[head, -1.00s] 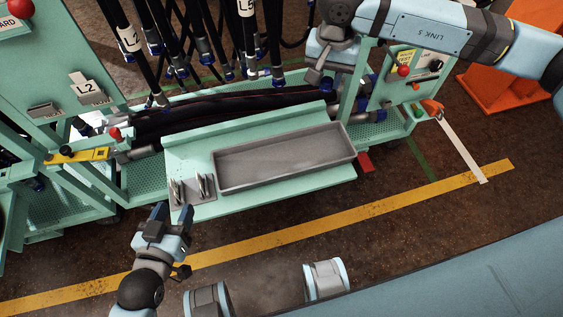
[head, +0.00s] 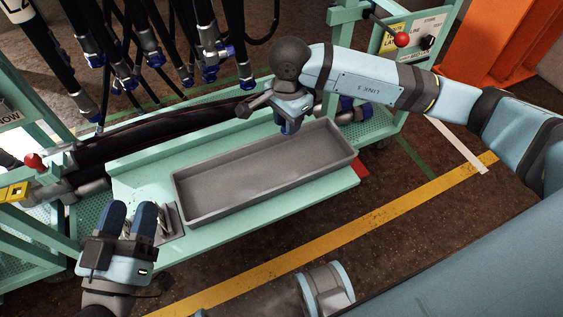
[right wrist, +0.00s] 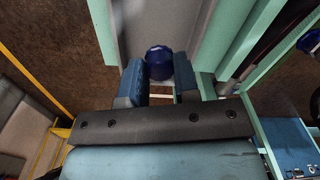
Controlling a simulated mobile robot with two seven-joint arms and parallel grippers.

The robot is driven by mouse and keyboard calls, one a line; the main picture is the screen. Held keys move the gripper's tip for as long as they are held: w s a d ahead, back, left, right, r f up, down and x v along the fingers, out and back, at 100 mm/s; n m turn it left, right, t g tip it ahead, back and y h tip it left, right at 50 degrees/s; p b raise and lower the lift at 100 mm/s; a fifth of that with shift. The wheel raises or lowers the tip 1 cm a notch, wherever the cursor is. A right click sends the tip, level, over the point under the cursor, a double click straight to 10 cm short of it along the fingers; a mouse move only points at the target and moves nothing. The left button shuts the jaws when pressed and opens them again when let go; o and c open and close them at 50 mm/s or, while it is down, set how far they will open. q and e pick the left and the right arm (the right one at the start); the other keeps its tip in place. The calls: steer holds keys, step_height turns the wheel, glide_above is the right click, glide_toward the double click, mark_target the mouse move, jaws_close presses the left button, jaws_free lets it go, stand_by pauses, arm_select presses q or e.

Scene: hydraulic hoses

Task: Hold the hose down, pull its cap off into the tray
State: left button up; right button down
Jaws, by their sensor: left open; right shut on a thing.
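A dark blue cap (right wrist: 158,62) sits between the fingers of my right gripper (right wrist: 160,88), which is shut on it. In the head view my right gripper (head: 289,126) points down at the far long side of the grey tray (head: 207,214), toward its right end. The tray also shows in the right wrist view (right wrist: 140,25). My left gripper (head: 132,217) is open and empty at the front left of the tray, by a small plate with metal pins (head: 165,220). Black hoses (head: 190,119) lie along the bench behind the tray. I cannot tell which hose the cap belongs to.
Several black hoses with blue ends (head: 208,72) hang behind the bench. A red-knobbed lever (head: 401,40) stands at the right post and another red knob (head: 34,161) at the left. The tray looks empty. The floor in front is mostly clear.

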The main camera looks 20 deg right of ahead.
steer(key=b, duration=0.2)
glide_above(286, 164)
step_height(286, 164, down, 10)
steer(key=shift+r, duration=0.1)
arm_select(q)
step_height(286, 164, down, 6)
steer(key=g+b, duration=0.1)
steer(key=g, duration=0.1)
steer(key=shift+w+d+f+m+g+b, duration=0.2)
steer(key=shift+d+m+g+b, duration=0.1)
steer(key=shift+g+b, duration=0.1)
arm_select(e)
steer(key=shift+f, duration=2.1)
arm_select(q)
steer(key=shift+f, duration=0.1)
arm_select(e)
steer(key=shift+f, duration=0.1)
steer(key=c, duration=0.9)
jaws_free()
arm_select(q)
steer(key=shift+s+f, duration=0.1)
arm_select(e)
steer(key=shift+o, duration=0.2)
